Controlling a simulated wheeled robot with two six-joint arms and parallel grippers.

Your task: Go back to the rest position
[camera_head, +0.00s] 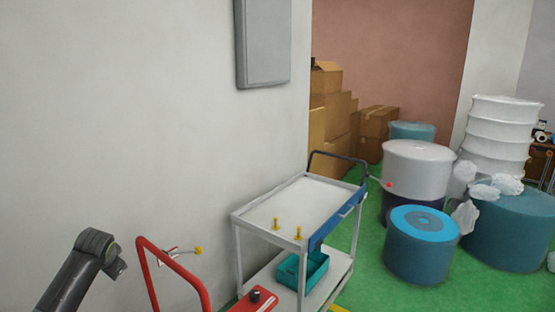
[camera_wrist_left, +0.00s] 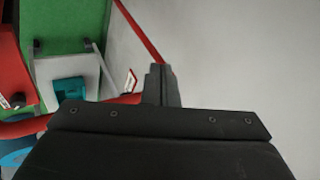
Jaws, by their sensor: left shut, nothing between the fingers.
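My left gripper (camera_wrist_left: 160,70) shows in the left wrist view with its two dark fingers together and nothing between them. A white wall fills the right of that view, behind the fingers. In the head view, my dark left arm comes in at the lower left, in front of the white wall; its gripper is not clearly seen there. My right gripper is in neither view.
A red tubular frame (camera_head: 147,271) stands just right of my left arm. Beyond it is a white cart (camera_head: 312,196) with a teal bin (camera_head: 317,267) on its lower shelf.

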